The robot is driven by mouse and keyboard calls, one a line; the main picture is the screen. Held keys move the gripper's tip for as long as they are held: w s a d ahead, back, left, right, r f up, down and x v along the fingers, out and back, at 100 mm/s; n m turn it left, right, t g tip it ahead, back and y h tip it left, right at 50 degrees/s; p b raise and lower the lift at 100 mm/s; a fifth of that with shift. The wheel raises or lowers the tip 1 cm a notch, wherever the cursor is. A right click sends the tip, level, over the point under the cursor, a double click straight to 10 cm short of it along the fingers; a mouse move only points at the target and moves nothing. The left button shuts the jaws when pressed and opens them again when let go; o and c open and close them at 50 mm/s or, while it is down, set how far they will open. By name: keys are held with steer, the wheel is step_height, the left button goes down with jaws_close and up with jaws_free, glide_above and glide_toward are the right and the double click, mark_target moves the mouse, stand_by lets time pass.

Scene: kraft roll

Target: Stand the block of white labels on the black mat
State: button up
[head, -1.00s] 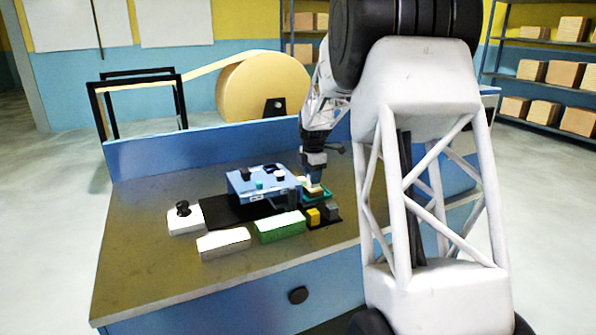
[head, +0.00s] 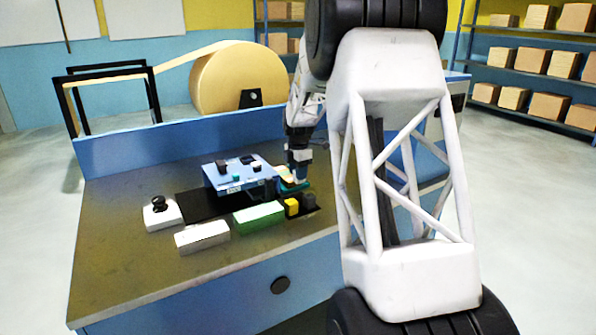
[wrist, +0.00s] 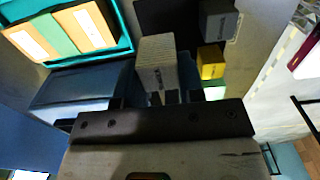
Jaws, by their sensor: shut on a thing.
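The block of white labels (wrist: 157,65) has a pale, finely lined face and dark marks on its side. It is between the fingers of my gripper (wrist: 158,98), which is shut on it. In the head view my gripper (head: 300,181) is low at the right of the bench, by the teal tray (head: 287,187), and the held block is hard to make out. The black mat (wrist: 162,18) lies beyond the block in the wrist view, with a grey block (wrist: 217,22) and a yellow block (wrist: 210,62) beside its bare part. I cannot tell the block's height above it.
A blue machine (head: 238,175) stands left of my gripper. A green block (head: 258,217), a white block (head: 202,237) and a white device with a black knob (head: 162,214) lie along the front. The bench's front left is clear.

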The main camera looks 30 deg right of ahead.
mark_target(298, 183)
steer(key=shift+f, duration=2.4)
steer(key=shift+f, duration=0.85)
stand_by(1.2)
steer(key=o, duration=1.1)
steer(key=shift+c, duration=0.2)
steer(key=shift+r, duration=3.9)
